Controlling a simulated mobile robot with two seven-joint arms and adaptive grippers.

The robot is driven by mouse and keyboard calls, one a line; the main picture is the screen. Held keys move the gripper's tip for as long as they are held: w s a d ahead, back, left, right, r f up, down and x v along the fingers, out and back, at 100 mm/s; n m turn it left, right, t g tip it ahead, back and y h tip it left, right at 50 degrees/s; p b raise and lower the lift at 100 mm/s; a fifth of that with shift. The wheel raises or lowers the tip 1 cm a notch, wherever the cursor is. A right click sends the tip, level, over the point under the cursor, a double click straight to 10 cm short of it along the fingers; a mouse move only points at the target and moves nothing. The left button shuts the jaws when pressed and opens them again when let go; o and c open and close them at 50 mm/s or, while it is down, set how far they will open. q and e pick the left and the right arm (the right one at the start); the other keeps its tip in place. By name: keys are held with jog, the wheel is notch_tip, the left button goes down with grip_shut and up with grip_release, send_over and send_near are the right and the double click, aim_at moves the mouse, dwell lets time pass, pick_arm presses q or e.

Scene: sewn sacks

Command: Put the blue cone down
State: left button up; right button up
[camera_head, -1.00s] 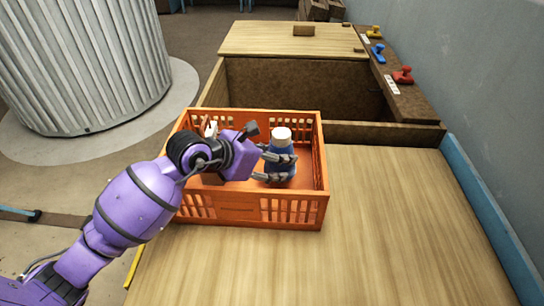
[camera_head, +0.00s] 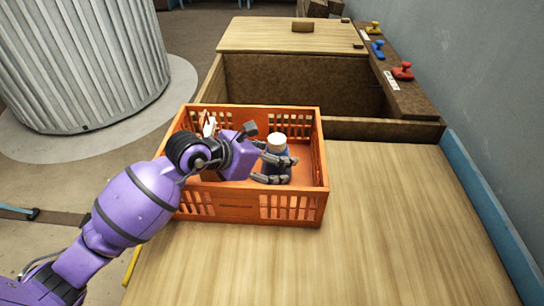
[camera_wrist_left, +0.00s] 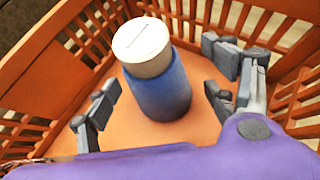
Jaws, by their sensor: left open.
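The blue cone (camera_head: 278,163) with a cream top stands upright inside the orange crate (camera_head: 240,209). In the left wrist view the blue cone (camera_wrist_left: 160,95) stands on the crate floor between my spread fingers, with a gap on each side. My left gripper (camera_head: 284,168) reaches into the crate from the left and is open around the cone. The fingers hide part of the cone's side in the head view. My right gripper is not in view.
The crate sits on a wooden table (camera_head: 380,230) with free room to its right. Behind it is an open brown bin (camera_head: 300,85). Red (camera_head: 402,71), blue (camera_head: 377,48) and yellow (camera_head: 373,28) handled items sit on the ledge. White and brown items are partly hidden in the crate's left.

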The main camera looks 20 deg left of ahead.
pick_arm(q)
jog(key=shift+r, duration=0.2)
jog(key=shift+r+p, duration=0.3)
jog(key=shift+r, duration=0.2)
jog(key=v, duration=1.2)
jog(key=shift+f, duration=0.15)
